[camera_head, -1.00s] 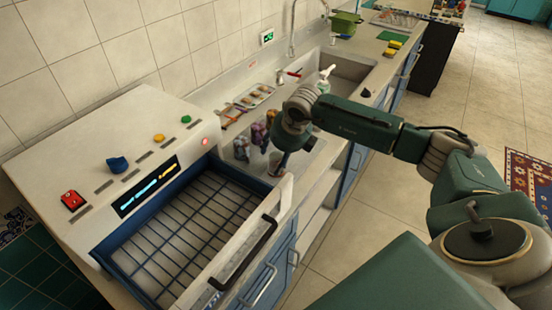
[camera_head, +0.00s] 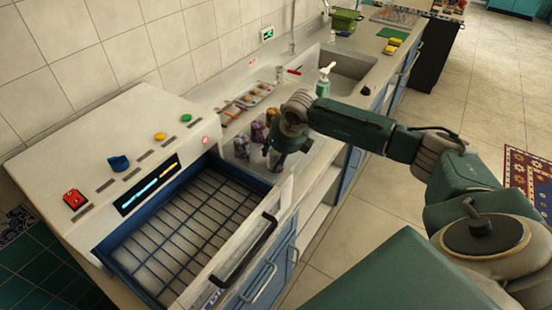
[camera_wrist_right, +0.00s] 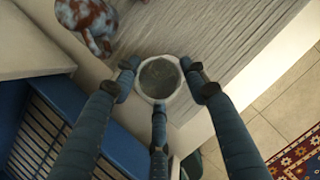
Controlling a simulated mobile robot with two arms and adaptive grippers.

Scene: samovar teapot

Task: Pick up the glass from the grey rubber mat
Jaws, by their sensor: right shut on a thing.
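The glass (camera_wrist_right: 160,80) is round and greyish, seen from above in the right wrist view. The fingers of my right gripper (camera_wrist_right: 159,84) stand around it on several sides and are shut on it. The grey ribbed mat (camera_wrist_right: 240,40) lies below and beside the glass; whether the glass touches it I cannot tell. In the head view my right gripper (camera_head: 275,156) points down over the counter just beyond the open drawer's corner, and the glass is mostly hidden by the fingers. My left gripper is not in view.
Patterned cups (camera_head: 258,132) stand close to the left of the gripper; a red-and-white one (camera_wrist_right: 88,16) shows in the wrist view. An open drawer with a wire rack (camera_head: 190,235) lies in front. A tray (camera_head: 256,94), soap bottle (camera_head: 323,82) and sink (camera_head: 350,68) are behind.

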